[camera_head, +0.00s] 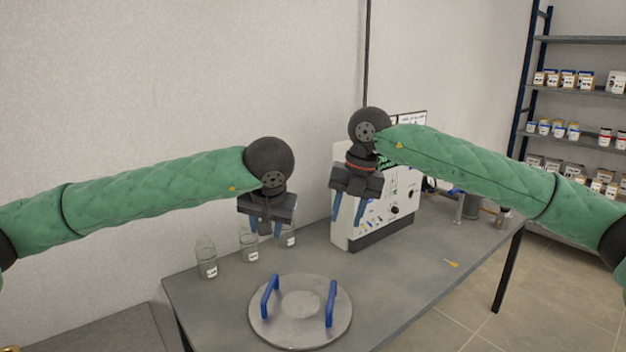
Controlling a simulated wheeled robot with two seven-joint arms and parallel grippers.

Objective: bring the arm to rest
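My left gripper (265,228) hangs fingers down above the back left part of the table, in front of the glass jars. Its blue-tipped fingers are apart with nothing seen between them. My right gripper (348,213) hangs fingers down in front of the white machine (385,205). Its two blue fingers are spread and empty. Both arms are raised, in green padded sleeves, and touch nothing that I can see. A round metal plate (300,335) with two upright blue handles (331,303) lies on the table below the grippers.
Several glass jars (207,262) stand along the back left of the grey table (400,290). A small yellow-handled tool (451,263) lies at the right. Metal containers (470,207) stand by the far end. A shelf rack (575,90) with jars stands at the right.

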